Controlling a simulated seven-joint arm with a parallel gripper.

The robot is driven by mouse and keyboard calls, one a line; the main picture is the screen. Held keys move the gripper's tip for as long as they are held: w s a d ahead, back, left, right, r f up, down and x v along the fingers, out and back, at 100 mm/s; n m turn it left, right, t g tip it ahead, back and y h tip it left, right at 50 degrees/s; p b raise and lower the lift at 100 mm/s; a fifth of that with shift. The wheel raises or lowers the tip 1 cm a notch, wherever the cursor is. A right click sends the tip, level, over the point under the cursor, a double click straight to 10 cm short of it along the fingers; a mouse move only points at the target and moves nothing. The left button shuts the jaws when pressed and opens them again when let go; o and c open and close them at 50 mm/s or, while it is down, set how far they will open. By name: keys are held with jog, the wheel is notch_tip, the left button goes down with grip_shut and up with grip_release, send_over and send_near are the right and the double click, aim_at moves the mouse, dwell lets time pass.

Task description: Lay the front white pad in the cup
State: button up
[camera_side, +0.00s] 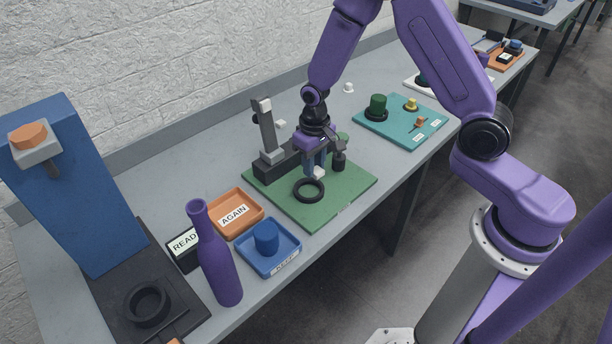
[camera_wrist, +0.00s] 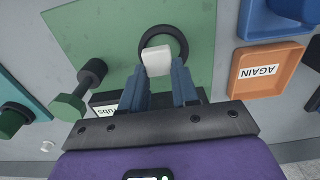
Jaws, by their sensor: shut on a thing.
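My gripper (camera_side: 316,169) is shut on a small white pad (camera_side: 319,173) above the green board (camera_side: 350,195). In the wrist view the white pad (camera_wrist: 156,64) sticks out between the blue fingertips (camera_wrist: 157,76). A black ring-shaped cup (camera_side: 309,200) lies on the board just in front of the gripper. In the wrist view the cup (camera_wrist: 165,28) is partly covered by the pad, which overlaps its near side. I cannot tell how high the pad is above the cup.
A grey post (camera_side: 266,127) on a dark base stands left of my gripper. A dark and green spindle (camera_wrist: 80,90) stands close beside the fingers. An orange tray (camera_side: 257,213), a blue tray (camera_side: 290,262) and a purple bottle (camera_side: 214,255) are nearer. Another white piece (camera_side: 348,87) lies farther back.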

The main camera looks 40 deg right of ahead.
jog(key=w+f, duration=0.2)
jog(key=f, duration=0.1)
jog(key=shift+w+a+f, duration=0.1)
jog(key=shift+w, duration=0.15)
jog(key=shift+f, duration=1.45)
jog(key=shift+f, duration=0.6)
jog(key=o, duration=1)
notch_tip(320, 180, up, 13)
jog(key=s+a+r+n, duration=0.4)
jog(key=s+r, duration=0.2)
jog(key=s, duration=0.2)
jog(key=s+d+r+n, duration=0.1)
jog(key=s+r+n, duration=0.1)
jog(key=s, duration=0.5)
jog(key=s+d+r+n, duration=0.2)
jog(key=s+n, duration=0.1)
jog(key=s, duration=0.5)
jog(key=s+d+r+n, duration=0.1)
jog(key=s+r+n, duration=0.1)
jog(key=s, duration=0.6)
jog(key=shift+d+r+n, duration=0.25)
jog(key=shift+d+n, duration=0.05)
jog(key=shift+n, duration=0.5)
